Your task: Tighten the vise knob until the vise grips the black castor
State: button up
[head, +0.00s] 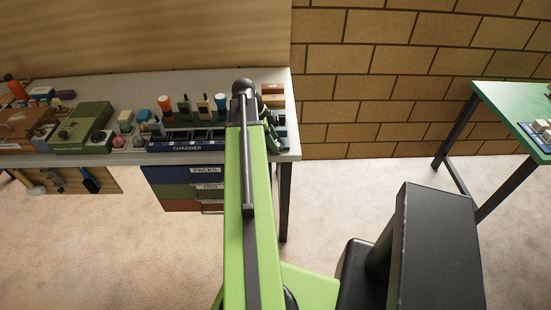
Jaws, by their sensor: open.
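My green arm reaches up the middle of the head view over the right end of the grey workbench (215,78). Its far end covers part of the bench top. I cannot make out my gripper's fingers. Dark green and black parts show just right of the arm's end, too small and covered to name. I cannot pick out the vise, its knob or the black castor with certainty. A green block-like unit (93,118) with small dark round parts sits on the bench at the left, well apart from my arm.
A blue-fronted charger (190,147) with several upright items behind it lies left of my arm. Labelled drawers (180,190) hang below the bench. Several small coloured objects crowd the bench's left. A green table (510,105) stands far right.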

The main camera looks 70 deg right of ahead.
jog(key=b+x, duration=0.1)
jog(key=x, duration=0.2)
jog(key=shift+f+b, duration=0.1)
jog(key=shift+b, duration=0.25)
jog(key=shift+c, duration=0.4)
grip_shut()
